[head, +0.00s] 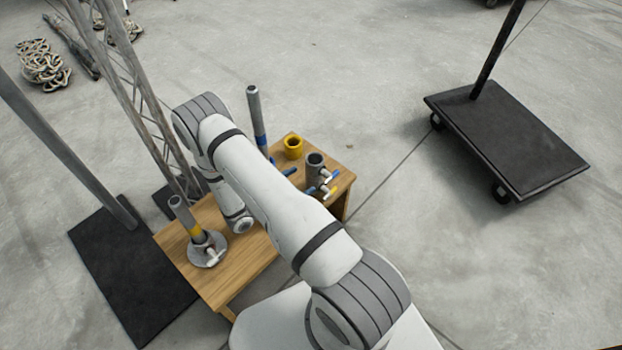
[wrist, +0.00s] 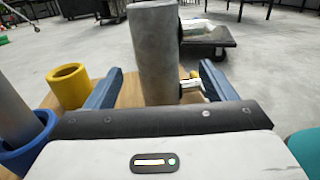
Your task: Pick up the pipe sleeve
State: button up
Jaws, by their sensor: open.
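The pipe sleeve (head: 316,162) is a short grey upright tube with a dark open top and T-handled screws on its side. It stands near the right end of the wooden table. In the wrist view the sleeve (wrist: 155,50) rises between the two blue fingers, with a gap on each side; its lower end is hidden by my gripper body. My gripper (wrist: 160,70) is open and holds nothing. In the head view my arm hides most of the gripper, and only blue fingertips show beside the sleeve.
A yellow ring (head: 293,147) stands behind the sleeve on the table (head: 240,268). A grey pole with a blue base (head: 256,115) stands left of it. A flanged pipe stand (head: 206,248) is at the left end. A black cart (head: 515,140) stands on the floor at right.

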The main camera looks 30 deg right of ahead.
aim_at(308, 175)
jog(key=d, duration=0.2)
jog(key=d+b, duration=0.1)
jog(key=d, duration=0.1)
jog(key=w+d, duration=0.1)
jog(key=d, duration=0.1)
jog(key=shift+d+r+b, duration=0.3)
jog(key=shift+b, duration=0.05)
jog(key=c, duration=1.5)
